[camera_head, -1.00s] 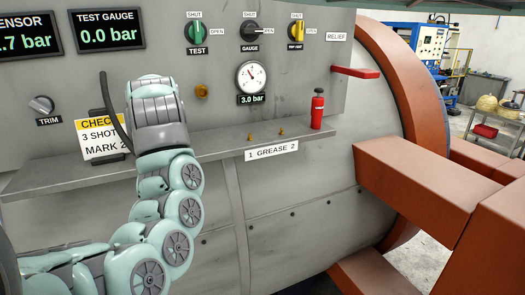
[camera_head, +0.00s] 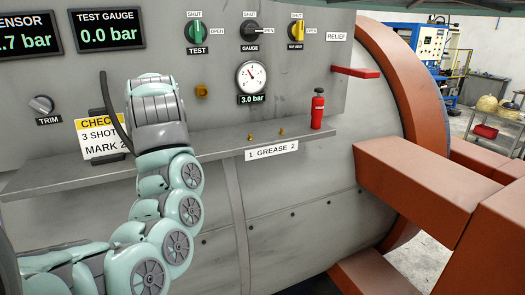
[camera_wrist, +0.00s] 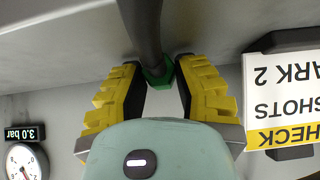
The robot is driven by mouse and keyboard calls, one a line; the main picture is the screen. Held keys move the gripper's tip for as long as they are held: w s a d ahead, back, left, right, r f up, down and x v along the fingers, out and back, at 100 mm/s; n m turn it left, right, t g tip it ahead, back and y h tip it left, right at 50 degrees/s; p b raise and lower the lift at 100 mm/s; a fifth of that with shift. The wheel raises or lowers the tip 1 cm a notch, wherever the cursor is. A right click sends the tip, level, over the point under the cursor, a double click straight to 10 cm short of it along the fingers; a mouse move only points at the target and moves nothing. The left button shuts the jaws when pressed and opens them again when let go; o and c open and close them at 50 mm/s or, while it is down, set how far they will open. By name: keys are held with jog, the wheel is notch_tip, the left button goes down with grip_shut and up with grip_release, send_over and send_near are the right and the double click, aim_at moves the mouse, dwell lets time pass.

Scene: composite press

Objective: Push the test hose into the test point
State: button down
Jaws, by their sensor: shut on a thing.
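My gripper (camera_wrist: 157,68) shows in the wrist view with its two yellow fingers on either side of a green fitting (camera_wrist: 158,77). They are shut on this end of the dark test hose (camera_wrist: 147,30), which runs up out of the picture. In the head view the hose (camera_head: 112,115) is a dark curved line left of my wrist, and my fingers are hidden behind the wrist. A brass fitting (camera_head: 201,90), perhaps the test point, is on the grey panel right of my wrist. I cannot see the hose end touching it.
A shelf (camera_head: 226,140) runs below the panel, with a red bottle (camera_head: 317,109) and two small brass grease fittings. Above are the test valve (camera_head: 196,31), gauge valve (camera_head: 252,31) and a dial (camera_head: 251,76) reading 3.0 bar. A yellow-white sign (camera_head: 96,134) is close left of my wrist.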

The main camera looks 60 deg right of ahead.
jog(key=shift+s, duration=0.1)
jog(key=shift+s+a+b, duration=0.2)
jog(key=shift+s+a, duration=0.2)
jog(key=shift+s, duration=0.3)
jog(key=shift+s+a+b, duration=0.15)
jog(key=shift+s+a, duration=0.3)
jog(key=shift+s, duration=0.25)
jog(key=shift+s+a+b, duration=0.2)
jog(key=shift+s+a, duration=0.2)
jog(key=shift+s, duration=0.3)
jog(key=c, duration=1.3)
grip_release()
grip_shut()
